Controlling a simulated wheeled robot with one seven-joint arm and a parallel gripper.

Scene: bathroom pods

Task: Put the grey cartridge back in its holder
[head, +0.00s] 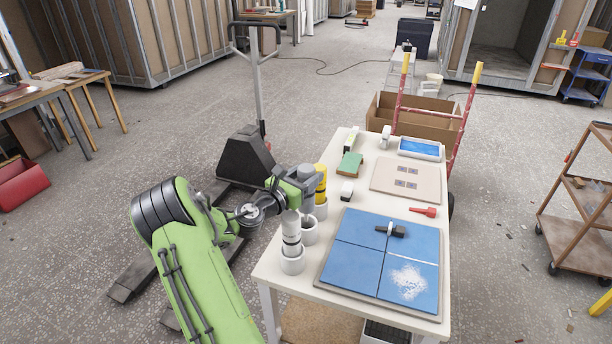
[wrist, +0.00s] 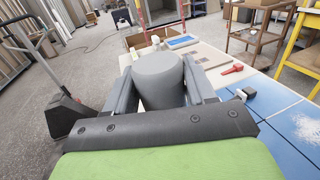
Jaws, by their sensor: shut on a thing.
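My gripper (head: 302,181) is shut on the grey cartridge (head: 307,201), which stands about upright between the fingers. In the wrist view the grey cartridge (wrist: 159,80) fills the space between the two fingers. Three white cup holders stand in a row along the table's left edge. The middle holder (head: 309,232) lies below the grey cartridge; the cartridge's lower end appears over its mouth, and I cannot tell whether it has entered. A white cartridge (head: 291,228) with a dark band stands in the front holder (head: 292,264). A yellow cartridge (head: 321,184) stands in the back holder (head: 321,211).
Blue tiles on a board (head: 380,258) carry a dark-handled tool (head: 391,230) and white powder. A green sponge block (head: 350,165), a red tool (head: 423,211) and a blue-filled tray (head: 419,149) lie further back. A pallet jack (head: 245,157) stands left of the table.

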